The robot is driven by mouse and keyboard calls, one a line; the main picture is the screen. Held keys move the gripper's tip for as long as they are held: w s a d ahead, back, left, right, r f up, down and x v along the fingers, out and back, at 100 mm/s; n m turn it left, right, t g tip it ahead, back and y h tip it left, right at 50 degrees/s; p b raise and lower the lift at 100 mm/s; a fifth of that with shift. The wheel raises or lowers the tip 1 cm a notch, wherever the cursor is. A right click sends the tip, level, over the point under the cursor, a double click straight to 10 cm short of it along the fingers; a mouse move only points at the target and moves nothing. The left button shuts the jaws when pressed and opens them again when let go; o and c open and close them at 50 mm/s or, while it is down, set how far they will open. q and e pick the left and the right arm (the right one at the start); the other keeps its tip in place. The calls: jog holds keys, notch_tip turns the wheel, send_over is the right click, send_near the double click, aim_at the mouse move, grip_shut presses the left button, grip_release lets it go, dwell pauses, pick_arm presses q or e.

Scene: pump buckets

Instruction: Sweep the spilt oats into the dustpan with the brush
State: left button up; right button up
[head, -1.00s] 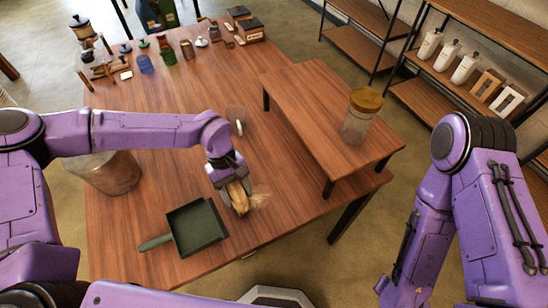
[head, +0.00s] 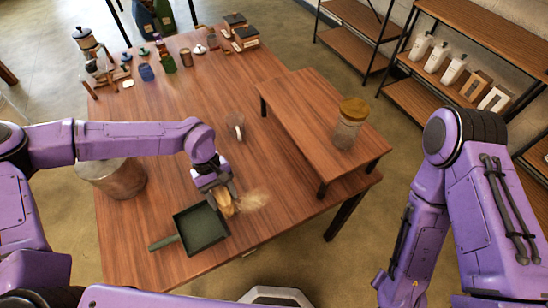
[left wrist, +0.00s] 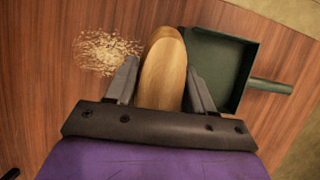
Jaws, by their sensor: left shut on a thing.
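The spilt oats (head: 254,200) lie in a loose pale patch on the table, right of the brush in the head view; they show at upper left in the left wrist view (left wrist: 106,52). The dark green dustpan (head: 203,232) lies flat on the table with its handle to the left; it shows right of the brush in the left wrist view (left wrist: 222,66). My left gripper (head: 218,186) is shut on the wooden brush (left wrist: 164,68), which stands between oats and dustpan, close beside the pan. Its bristles are hidden in the wrist view. My right gripper is out of view.
A glass (head: 236,127) stands behind my left gripper. A raised wooden shelf (head: 305,125) on the right holds a lidded jar (head: 348,124). Several bottles and boxes crowd the far end. The middle is mostly clear.

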aim_at(221, 194)
pick_arm(q)
jog(key=shift+r+p, duration=1.4)
jog(key=shift+r, duration=0.4)
